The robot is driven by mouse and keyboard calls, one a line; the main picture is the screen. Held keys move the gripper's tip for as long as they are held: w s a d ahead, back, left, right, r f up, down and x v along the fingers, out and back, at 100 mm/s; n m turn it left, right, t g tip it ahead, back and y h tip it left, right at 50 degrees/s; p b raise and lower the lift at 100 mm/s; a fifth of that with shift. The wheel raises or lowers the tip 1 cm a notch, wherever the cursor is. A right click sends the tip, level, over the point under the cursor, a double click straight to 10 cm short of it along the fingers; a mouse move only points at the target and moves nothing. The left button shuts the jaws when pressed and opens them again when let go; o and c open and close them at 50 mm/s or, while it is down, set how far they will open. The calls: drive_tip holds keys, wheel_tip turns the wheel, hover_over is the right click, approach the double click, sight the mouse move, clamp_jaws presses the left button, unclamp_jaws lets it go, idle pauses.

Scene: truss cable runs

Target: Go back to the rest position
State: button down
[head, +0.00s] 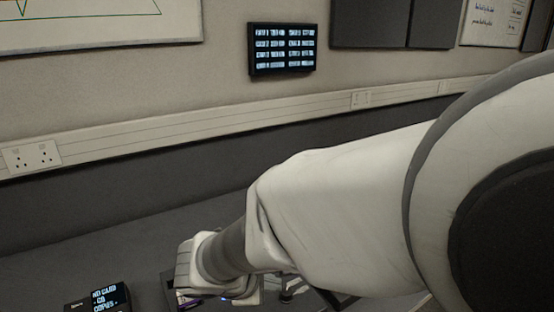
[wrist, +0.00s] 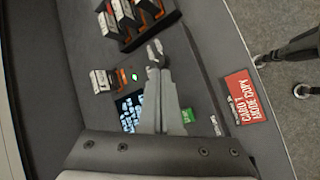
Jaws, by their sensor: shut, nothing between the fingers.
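My gripper (wrist: 155,55) shows in the wrist view with its grey fingers together and nothing between them. It is above a dark desk surface, beside a small device with a lit green light (wrist: 134,76). I cannot tell the exact height of the fingertips over the desk. In the head view my white arm reaches from the right edge down to the lower middle, and the fingers are hidden there.
A dark rack of cards (wrist: 130,18) stands beyond the fingertips. A lit screen (wrist: 127,112) lies left of the fingers, a red sign (wrist: 248,98) to the right. A small text display (head: 108,297) sits at lower left. A wall display (head: 283,49) hangs above white trunking.

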drive_tip(key=s+d+r+m+g+y+p, duration=0.1)
drive_tip(key=s+d+r+m+y+p, duration=0.3)
drive_tip(key=s+d+r+m, duration=0.9)
drive_tip(key=d+r+m, duration=0.1)
drive_tip(key=d+m, duration=0.1)
drive_tip(key=m, duration=0.2)
drive_tip(key=shift+r+y, duration=0.15)
drive_tip(key=shift+y, duration=0.25)
